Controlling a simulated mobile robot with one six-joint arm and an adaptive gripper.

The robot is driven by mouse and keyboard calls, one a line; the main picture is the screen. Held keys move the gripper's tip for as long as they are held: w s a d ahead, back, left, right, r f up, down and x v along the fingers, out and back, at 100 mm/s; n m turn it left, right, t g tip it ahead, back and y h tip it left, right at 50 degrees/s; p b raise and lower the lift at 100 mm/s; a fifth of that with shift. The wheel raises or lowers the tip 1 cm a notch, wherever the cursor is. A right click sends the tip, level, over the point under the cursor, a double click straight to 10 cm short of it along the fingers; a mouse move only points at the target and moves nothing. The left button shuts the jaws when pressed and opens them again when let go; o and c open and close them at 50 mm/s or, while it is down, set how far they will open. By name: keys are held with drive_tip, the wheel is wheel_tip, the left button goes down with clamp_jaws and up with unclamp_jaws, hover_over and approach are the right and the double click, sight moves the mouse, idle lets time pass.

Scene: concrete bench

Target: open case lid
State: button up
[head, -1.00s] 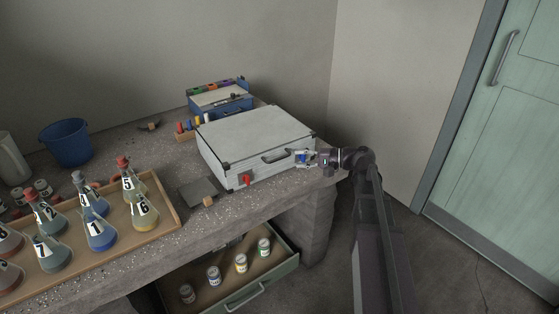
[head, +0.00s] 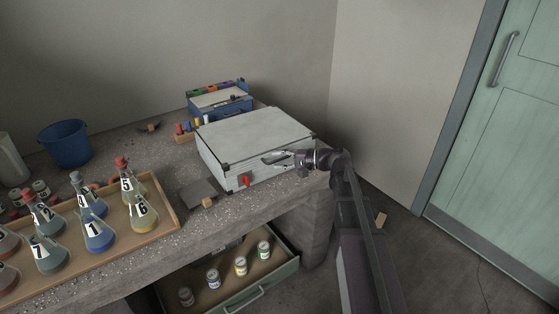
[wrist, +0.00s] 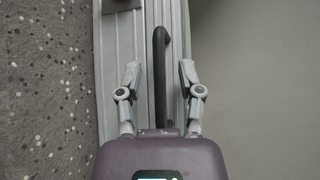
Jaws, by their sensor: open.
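The pale grey case (head: 250,135) with dark corners lies on the bench with its lid shut. A red latch (head: 245,180) shows at the left of its front face. My gripper (head: 281,158) is at the right part of that face, beside the handle. In the wrist view, my gripper's two fingers (wrist: 160,73) are spread apart, with the dark handle (wrist: 160,95) between them and neither finger clearly touching it. The right end of the front face is partly hidden by my gripper in the head view.
A wooden tray (head: 172,204) of numbered flasks stands at the left. A blue box (head: 232,106) and small coloured pegs (head: 188,127) sit behind the case. An open drawer (head: 284,275) with several jars juts out below the bench.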

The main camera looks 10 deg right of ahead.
clamp_jaws()
drive_tip(key=shift+r, duration=0.1)
